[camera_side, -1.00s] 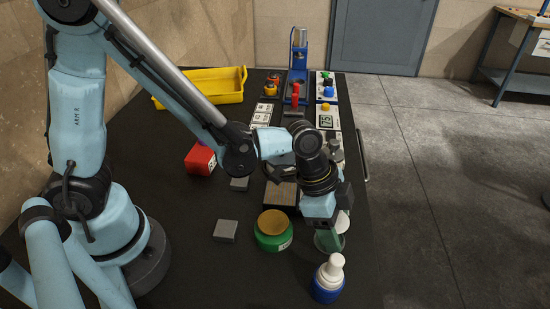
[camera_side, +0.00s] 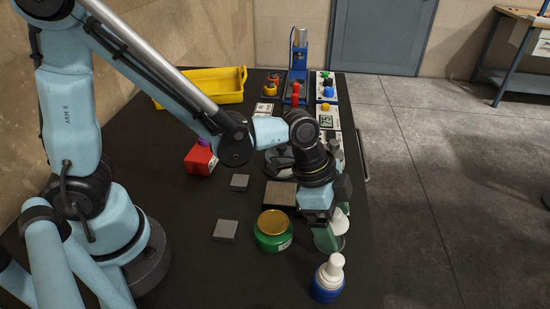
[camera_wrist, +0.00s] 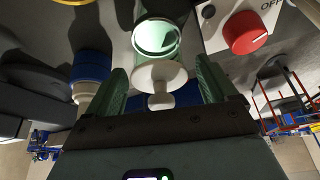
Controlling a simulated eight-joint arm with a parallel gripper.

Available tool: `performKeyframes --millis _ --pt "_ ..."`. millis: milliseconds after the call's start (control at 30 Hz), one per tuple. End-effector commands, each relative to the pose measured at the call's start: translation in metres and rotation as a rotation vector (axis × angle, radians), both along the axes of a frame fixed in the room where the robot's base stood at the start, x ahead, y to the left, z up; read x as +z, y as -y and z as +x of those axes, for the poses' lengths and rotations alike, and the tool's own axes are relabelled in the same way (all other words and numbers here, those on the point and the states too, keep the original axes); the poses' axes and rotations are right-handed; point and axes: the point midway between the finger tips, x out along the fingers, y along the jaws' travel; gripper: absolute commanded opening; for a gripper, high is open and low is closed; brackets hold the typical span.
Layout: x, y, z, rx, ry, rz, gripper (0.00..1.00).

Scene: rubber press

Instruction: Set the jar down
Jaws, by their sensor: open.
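A pale green, glassy jar (camera_wrist: 158,38) with a white knobbed lid (camera_wrist: 158,76) shows between the fingers in the wrist view. My gripper (camera_wrist: 162,85) is open, with its green fingers on either side of the jar and visible gaps. In the side view my gripper (camera_side: 325,235) points down at the table's right part, and the white lid (camera_side: 341,222) shows beside the fingers. The fingers partly hide the jar there. Its contact with the table is hard to see.
A green jar with a gold lid (camera_side: 273,230) stands just left of my gripper. A blue bottle with a white top (camera_side: 328,277) stands in front. Grey blocks (camera_side: 226,231), a red container (camera_side: 201,158) and a yellow tray (camera_side: 215,86) lie farther left and back. Control panels line the back.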

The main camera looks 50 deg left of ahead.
Motion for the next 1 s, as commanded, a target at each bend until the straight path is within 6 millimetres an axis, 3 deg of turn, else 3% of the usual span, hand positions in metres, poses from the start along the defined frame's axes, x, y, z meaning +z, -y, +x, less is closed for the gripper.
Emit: performKeyframes --millis 600,867,1000 --pt "0.076 -0.028 -0.016 0.001 0.0 0.0 0.86" --pt "0.093 -0.035 -0.019 0.004 0.0 0.0 0.86" --pt "0.097 -0.052 -0.019 0.103 0.012 0.0 0.86"
